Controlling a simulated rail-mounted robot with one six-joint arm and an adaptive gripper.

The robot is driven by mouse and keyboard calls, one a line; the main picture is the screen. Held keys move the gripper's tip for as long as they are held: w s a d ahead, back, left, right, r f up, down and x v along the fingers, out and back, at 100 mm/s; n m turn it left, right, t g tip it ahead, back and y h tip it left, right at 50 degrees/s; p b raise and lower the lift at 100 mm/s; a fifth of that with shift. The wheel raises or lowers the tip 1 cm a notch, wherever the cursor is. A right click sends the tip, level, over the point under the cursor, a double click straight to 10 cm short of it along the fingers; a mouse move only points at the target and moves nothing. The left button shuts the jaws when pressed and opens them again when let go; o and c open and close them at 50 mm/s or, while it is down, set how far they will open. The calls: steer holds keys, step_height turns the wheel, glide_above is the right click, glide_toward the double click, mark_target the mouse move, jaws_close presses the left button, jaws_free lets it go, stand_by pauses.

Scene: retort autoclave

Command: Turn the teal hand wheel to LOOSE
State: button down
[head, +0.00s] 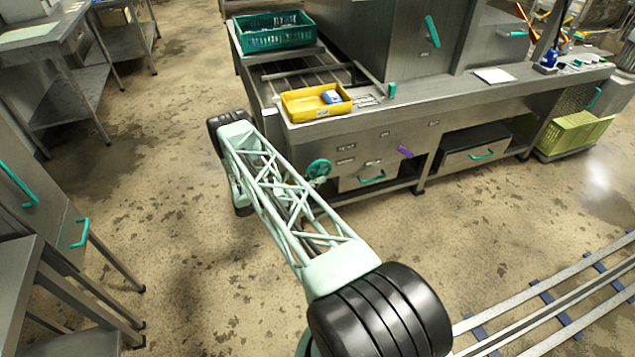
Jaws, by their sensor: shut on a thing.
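The teal hand wheel (319,169) is on the front of the steel bench, at the left end of its panel, just right of my pale green lattice arm link. It is small in the head view, and its left side is close to the arm's edge. Any LOOSE marking is too small to read. My gripper cannot be made out; my own arm crosses the middle of the view and blocks what is behind it.
A yellow tray (305,113) with a blue-white item sits on the bench's left end. A teal crate (272,45) stands behind it. A purple handle (404,152) is on the panel, above a drawer (362,178). Open floor lies left of my arm; rails (560,305) run lower right.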

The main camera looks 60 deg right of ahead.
mark_target(316, 164)
steer(key=shift+s+d+f+h+b, duration=0.15)
steer(key=shift+d+h+b, duration=0.05)
steer(key=shift+h+b, duration=0.2)
steer(key=shift+s+d+g+h, duration=0.2)
steer(key=shift+d+g+h, duration=0.15)
steer(key=shift+g+h, duration=0.4)
steer(key=shift+d+r+g+h, duration=0.1)
steer(key=shift+r+g+h, duration=0.15)
steer(key=c, duration=2.7)
jaws_free()
steer(key=shift+r, duration=0.15)
steer(key=shift+r, duration=4.8)
